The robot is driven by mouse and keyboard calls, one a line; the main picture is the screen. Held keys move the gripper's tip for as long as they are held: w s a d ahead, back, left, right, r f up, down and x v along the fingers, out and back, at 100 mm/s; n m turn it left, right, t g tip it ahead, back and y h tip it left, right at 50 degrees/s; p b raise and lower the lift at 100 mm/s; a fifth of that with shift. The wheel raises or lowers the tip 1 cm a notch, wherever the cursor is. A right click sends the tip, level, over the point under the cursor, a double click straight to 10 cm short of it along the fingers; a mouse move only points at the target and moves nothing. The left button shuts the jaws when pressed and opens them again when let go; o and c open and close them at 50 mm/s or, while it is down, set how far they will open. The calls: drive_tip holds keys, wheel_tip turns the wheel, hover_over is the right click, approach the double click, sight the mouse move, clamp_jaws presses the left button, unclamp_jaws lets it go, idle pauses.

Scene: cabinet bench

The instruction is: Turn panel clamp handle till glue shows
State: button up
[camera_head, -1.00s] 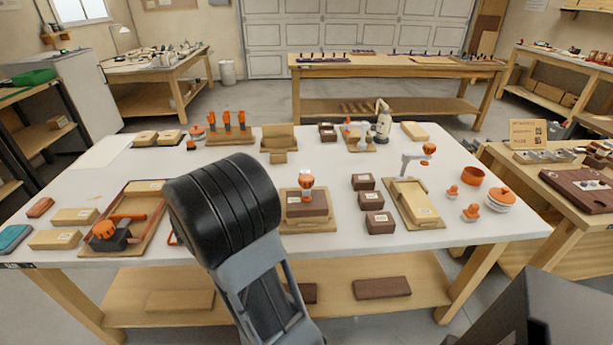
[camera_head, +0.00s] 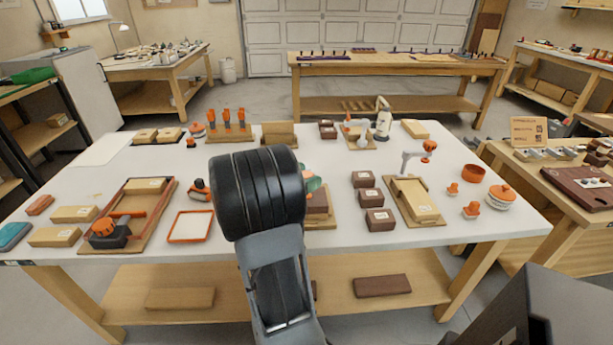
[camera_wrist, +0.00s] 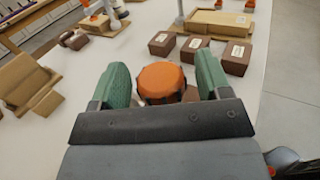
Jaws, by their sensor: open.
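The panel clamp's orange ribbed handle (camera_wrist: 161,82) shows in the wrist view between the two green fingers of my gripper (camera_wrist: 162,76). My gripper is open, with a finger on each side of the handle and a narrow gap beside each. The clamp's brown panel block (camera_head: 317,204) on its wooden base is partly visible in the head view, right of my arm. My arm covers the handle there, and only part of my gripper (camera_head: 312,180) shows. The panel's joint and any glue are hidden.
Several brown blocks (camera_head: 367,180) stand close to the right of the clamp. A red-rimmed white tray (camera_head: 190,227) lies to the left. A wooden stand (camera_head: 279,134) is behind.

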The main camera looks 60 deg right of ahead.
drive_tip(key=shift+c, duration=0.2)
drive_tip(key=c, duration=0.9)
drive_tip(key=m+g+y+p, duration=0.2)
drive_tip(key=m+g, duration=0.1)
drive_tip(key=g, duration=0.1)
drive_tip(key=shift+d+r, duration=0.1)
drive_tip(key=shift+r, duration=0.05)
drive_tip(key=shift+m+g+y+p, duration=1.25)
drive_tip(key=shift+m+g+y, duration=0.3)
drive_tip(key=shift+y, duration=0.35)
drive_tip(key=shift+g+y, duration=0.25)
drive_tip(key=shift+y, duration=0.05)
drive_tip(key=o, duration=0.9)
